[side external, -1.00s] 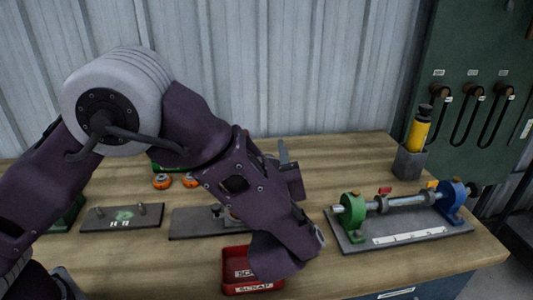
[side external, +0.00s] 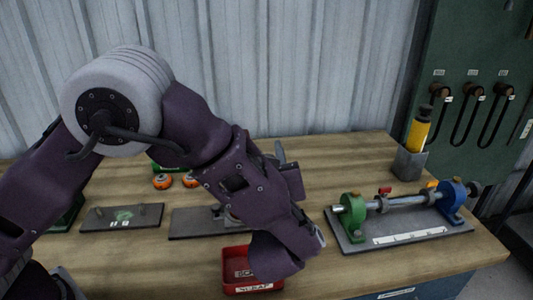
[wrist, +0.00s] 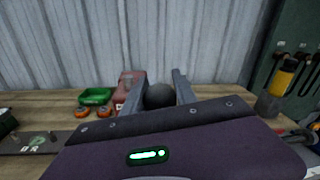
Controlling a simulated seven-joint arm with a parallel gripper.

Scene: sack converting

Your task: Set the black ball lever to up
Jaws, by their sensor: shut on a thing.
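The black ball (wrist: 160,95) of the lever shows in the wrist view between the two grey fingers of my gripper (wrist: 154,84). My gripper is shut on it. In the side external view one finger of my gripper (side external: 281,152) points up behind my wrist, and the ball is hidden there. A grey base plate (side external: 190,224) with a metal fixture lies on the bench behind my forearm, partly covered. The lever's shaft is hidden in both views, so its angle cannot be told.
A red scrap bin (side external: 252,289) stands at the bench front below my wrist. A roller fixture (side external: 400,236) with green and blue supports is at right. A yellow tool stands in a grey holder (side external: 409,163). Orange parts (side external: 162,181) and a green tray (wrist: 96,96) lie behind.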

